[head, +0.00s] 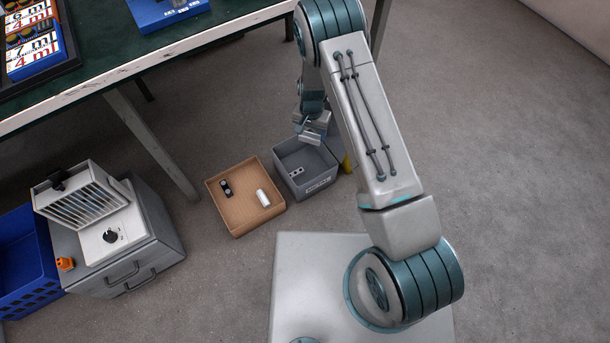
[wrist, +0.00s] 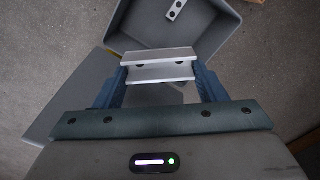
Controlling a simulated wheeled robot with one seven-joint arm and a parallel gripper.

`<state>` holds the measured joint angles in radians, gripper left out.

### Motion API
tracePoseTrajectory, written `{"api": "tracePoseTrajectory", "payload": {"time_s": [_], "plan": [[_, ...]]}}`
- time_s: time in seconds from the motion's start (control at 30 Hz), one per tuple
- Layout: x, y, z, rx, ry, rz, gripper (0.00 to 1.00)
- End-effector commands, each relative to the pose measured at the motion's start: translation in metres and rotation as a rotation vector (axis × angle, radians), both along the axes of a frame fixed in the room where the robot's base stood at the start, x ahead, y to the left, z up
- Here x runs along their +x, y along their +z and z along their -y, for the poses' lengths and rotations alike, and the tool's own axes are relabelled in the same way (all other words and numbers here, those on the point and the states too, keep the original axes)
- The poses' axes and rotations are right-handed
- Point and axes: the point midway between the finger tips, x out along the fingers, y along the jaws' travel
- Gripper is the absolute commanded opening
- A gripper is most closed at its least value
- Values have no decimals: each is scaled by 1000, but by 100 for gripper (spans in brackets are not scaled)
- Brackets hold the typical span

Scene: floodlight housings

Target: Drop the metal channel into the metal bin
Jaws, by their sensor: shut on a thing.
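The metal channel (wrist: 160,57) is a short silvery piece with holes, held crosswise between the fingers of my gripper (wrist: 160,78) in the wrist view. In the head view the channel (head: 311,138) hangs from my gripper (head: 313,127) near the far rim of the metal bin. The metal bin (head: 318,182) is a grey open box with a label on its front, standing on the floor. In the wrist view the bin (wrist: 215,42) lies below the channel, which overlaps its near wall in the picture. A small holed metal piece (wrist: 176,9) lies inside the bin.
A brown box (head: 240,225) with a black part and a white cylinder stands left of the bin. A yellow object (head: 347,164) shows at its right. A table (head: 150,62) stands at upper left, a grey cabinet (head: 150,240) and blue crate (head: 22,262) below. Floor at right is clear.

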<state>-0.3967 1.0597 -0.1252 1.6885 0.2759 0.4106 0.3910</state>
Motion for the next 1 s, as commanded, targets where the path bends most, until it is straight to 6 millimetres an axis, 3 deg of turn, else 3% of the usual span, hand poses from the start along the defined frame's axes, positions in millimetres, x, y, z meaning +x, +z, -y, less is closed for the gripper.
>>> {"api": "tracePoseTrajectory", "payload": {"time_s": [0.27,0.6,0.97,1.0], "plan": [[0,-17,-1,0,-2,0,42],[0,-56,-1,1,-3,-1,42],[1,-61,-1,1,-2,0,42],[1,-61,-1,1,-2,0,67]]}}
